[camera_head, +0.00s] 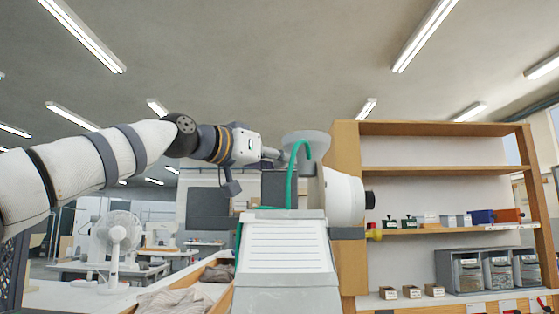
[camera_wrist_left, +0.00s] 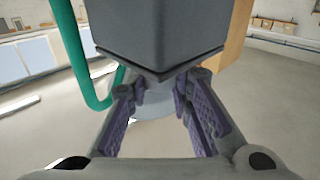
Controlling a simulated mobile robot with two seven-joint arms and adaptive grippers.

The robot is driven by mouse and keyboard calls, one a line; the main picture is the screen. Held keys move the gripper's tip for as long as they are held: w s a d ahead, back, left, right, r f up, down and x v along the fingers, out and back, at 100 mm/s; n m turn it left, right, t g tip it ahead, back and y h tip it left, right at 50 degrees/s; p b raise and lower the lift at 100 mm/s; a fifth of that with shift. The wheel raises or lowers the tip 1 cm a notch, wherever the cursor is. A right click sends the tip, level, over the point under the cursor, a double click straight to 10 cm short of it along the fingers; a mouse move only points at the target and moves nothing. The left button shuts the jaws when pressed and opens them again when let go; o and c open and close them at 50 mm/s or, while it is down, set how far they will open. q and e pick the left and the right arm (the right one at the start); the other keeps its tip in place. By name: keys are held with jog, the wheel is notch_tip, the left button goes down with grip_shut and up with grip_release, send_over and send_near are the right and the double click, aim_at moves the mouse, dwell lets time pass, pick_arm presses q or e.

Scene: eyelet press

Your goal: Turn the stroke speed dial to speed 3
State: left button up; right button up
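The eyelet press has a white slatted front (camera_head: 285,248), a round white housing (camera_head: 343,197), a pale hopper (camera_head: 306,137) and a green hose (camera_head: 292,175). A black knob (camera_head: 370,200) sits at the housing's right end; I cannot tell whether it is the stroke speed dial, and no speed marks are readable. My left gripper (camera_head: 278,155) is beside the hopper, above a dark grey box (camera_head: 275,188). In the left wrist view, its purple-padded fingers (camera_wrist_left: 162,88) are apart with nothing seen between them. A grey box (camera_wrist_left: 160,35) hides part of their tips. My right gripper is out of view.
A wooden shelf (camera_head: 348,145) with small boxes and bins stands close at the right. A yellow and red part (camera_head: 374,232) is beside the press. A wooden bin with cloth (camera_head: 178,299) is at lower left. A white fan (camera_head: 117,232) stands farther left.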

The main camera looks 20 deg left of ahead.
pick_arm(q)
jog(key=o, duration=0.4)
jog(key=shift+o, duration=0.2)
jog(key=v, duration=1.2)
